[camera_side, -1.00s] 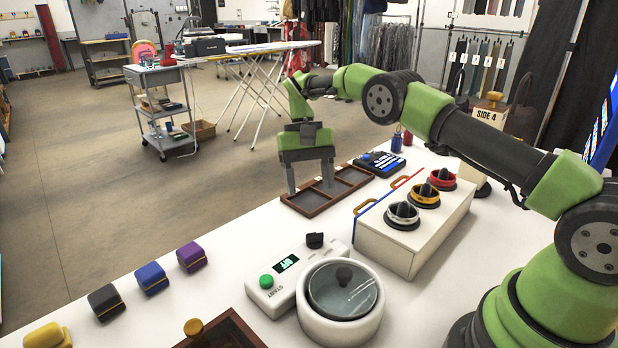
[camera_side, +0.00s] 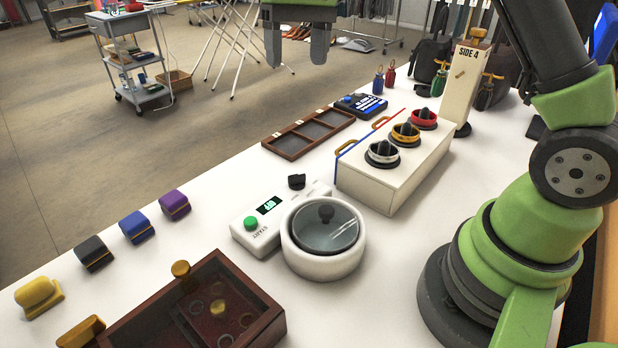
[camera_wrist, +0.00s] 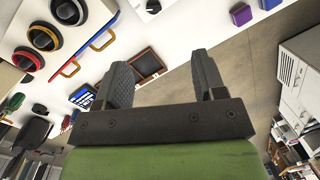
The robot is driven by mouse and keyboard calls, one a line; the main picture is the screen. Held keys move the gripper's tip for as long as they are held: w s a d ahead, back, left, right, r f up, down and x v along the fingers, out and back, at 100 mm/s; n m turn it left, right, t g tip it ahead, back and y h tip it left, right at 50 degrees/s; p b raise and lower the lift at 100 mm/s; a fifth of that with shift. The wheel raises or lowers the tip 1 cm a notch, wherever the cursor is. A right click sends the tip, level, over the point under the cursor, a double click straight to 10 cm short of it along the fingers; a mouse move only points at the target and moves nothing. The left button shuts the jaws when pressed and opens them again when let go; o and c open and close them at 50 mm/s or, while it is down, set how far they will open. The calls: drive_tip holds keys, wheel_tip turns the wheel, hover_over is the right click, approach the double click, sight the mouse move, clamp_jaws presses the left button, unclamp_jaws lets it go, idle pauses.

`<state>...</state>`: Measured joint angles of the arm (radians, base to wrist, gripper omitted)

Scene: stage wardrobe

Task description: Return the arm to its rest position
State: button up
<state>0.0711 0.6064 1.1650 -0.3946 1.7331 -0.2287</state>
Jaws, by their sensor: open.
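My gripper (camera_side: 297,45) is at the top of the side view, raised well above the white table (camera_side: 225,210). Its two dark fingers point down, apart, with nothing between them. My green and black arm rises at the right of the side view. Its upper links run out of the picture.
Below stand a compartment tray (camera_side: 268,147), a white box with three knobs (camera_side: 375,185), a lidded round pot (camera_side: 323,265), a START device (camera_side: 262,232) and an open wooden box (camera_side: 270,318). Several small coloured boxes line the left edge. The air around my gripper is clear.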

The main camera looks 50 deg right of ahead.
drive_tip(key=s+a+r+t, duration=0.2)
drive_tip(key=s+r+t, duration=0.2)
drive_tip(key=s+r, duration=0.45)
drive_tip(key=s+a+f+t, duration=0.1)
drive_tip(key=s+f+t, duration=0.3)
drive_tip(key=s, duration=0.9)
drive_tip(key=shift+n, duration=0.3)
